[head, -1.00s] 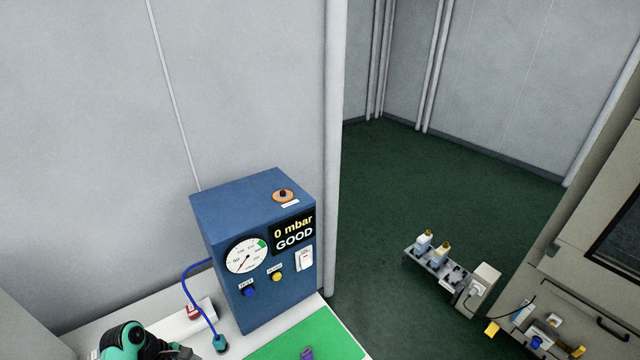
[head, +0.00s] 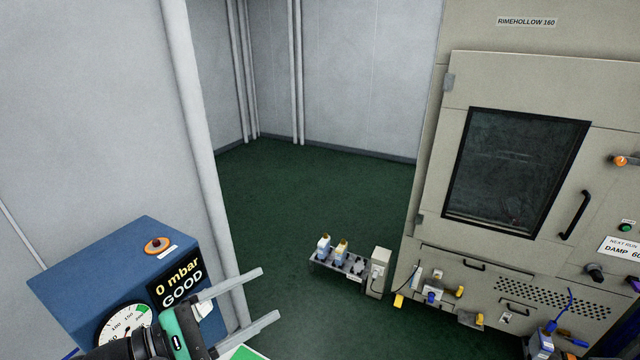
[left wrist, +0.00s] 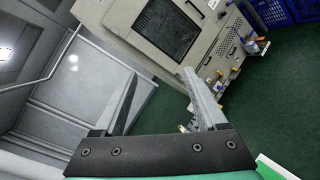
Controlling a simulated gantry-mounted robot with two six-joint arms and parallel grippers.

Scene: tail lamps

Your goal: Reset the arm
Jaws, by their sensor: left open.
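My left gripper (head: 268,298) comes in from the lower left of the head view, in front of the blue tester box. Its two grey fingers are spread apart with nothing between them. In the left wrist view the same fingers (left wrist: 160,98) are apart and empty, pointing towards the beige cabinet and the wall. My right gripper does not show in either view.
The blue box (head: 112,262) reads "0 mbar GOOD". A beige cabinet (head: 520,70) with a dark window (head: 515,170) fills the right side. A low rack (head: 340,264) with bottles stands on the green floor. The floor (head: 300,190) behind it is clear.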

